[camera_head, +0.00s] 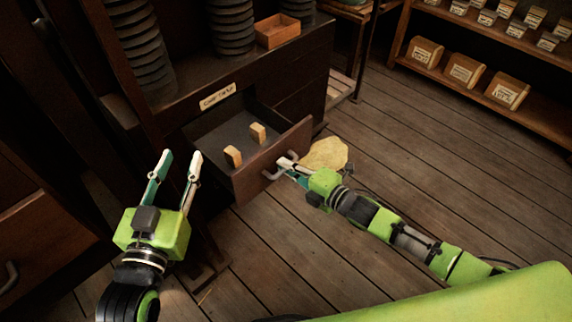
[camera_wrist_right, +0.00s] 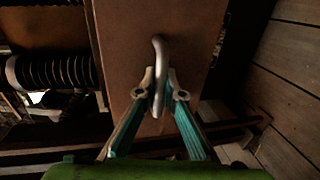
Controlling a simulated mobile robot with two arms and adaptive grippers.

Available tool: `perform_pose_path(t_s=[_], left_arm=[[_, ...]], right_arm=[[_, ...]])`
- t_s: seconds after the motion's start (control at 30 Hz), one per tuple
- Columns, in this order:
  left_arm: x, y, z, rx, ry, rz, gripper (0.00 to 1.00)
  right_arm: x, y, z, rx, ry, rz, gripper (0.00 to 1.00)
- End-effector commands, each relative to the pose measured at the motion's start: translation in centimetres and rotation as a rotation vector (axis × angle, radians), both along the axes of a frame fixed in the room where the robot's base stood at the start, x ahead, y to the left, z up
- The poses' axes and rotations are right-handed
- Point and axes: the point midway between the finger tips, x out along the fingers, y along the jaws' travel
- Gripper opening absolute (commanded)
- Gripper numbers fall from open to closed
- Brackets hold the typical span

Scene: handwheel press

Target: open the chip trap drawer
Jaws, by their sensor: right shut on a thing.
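The chip trap drawer (camera_head: 267,158) stands pulled out of the dark wooden cabinet, with its inside showing. Two small tan blocks (camera_head: 233,155) sit in it. A paper label (camera_head: 217,96) is on the cabinet above the opening. My right gripper (camera_head: 286,164) is at the drawer's front, shut on its metal handle (camera_wrist_right: 160,60). The right wrist view shows the fingertips (camera_wrist_right: 160,88) on both sides of the handle, against the brown drawer front (camera_wrist_right: 125,50). My left gripper (camera_head: 180,160) is open and empty, left of the drawer and apart from it.
Stacks of dark discs (camera_head: 231,25) and a small wooden tray (camera_head: 278,32) stand on the cabinet top. A pale yellowish patch (camera_head: 326,153) lies on the floor beside the drawer. Shelves with labelled boxes (camera_head: 464,70) are at the upper right. The plank floor (camera_head: 430,150) between is clear.

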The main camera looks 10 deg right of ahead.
Motion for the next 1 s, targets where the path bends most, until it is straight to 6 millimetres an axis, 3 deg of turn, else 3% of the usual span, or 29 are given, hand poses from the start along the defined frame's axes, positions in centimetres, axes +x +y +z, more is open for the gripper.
perform_pose_path(t_s=[0.23, 0.27, 0.3, 0.67, 1.0], left_arm=[[0.0, 0.0, 0.0, 0.000, 0.000, 0.000, 0.33], [0.0, 0.0, 0.0, 0.000, 0.000, 0.000, 0.33], [0.0, 0.0, 0.0, 0.000, -0.001, 0.000, 0.33], [0.0, 0.0, 0.0, 0.000, -0.002, 0.000, 0.33], [0.0, 0.0, 0.0, 0.000, -0.002, 0.000, 0.33]], right_arm=[[0.0, -0.1, -0.1, -0.001, 0.001, -0.001, 0.00], [0.0, -0.1, -0.1, -0.001, 0.001, -0.001, 0.11], [0.0, -0.1, -0.1, -0.001, 0.001, -0.001, 0.16], [-0.2, -0.2, 0.0, -0.001, 0.001, -0.001, 0.16], [-4.5, -3.3, 1.0, -0.004, 0.003, 0.000, 0.16]])
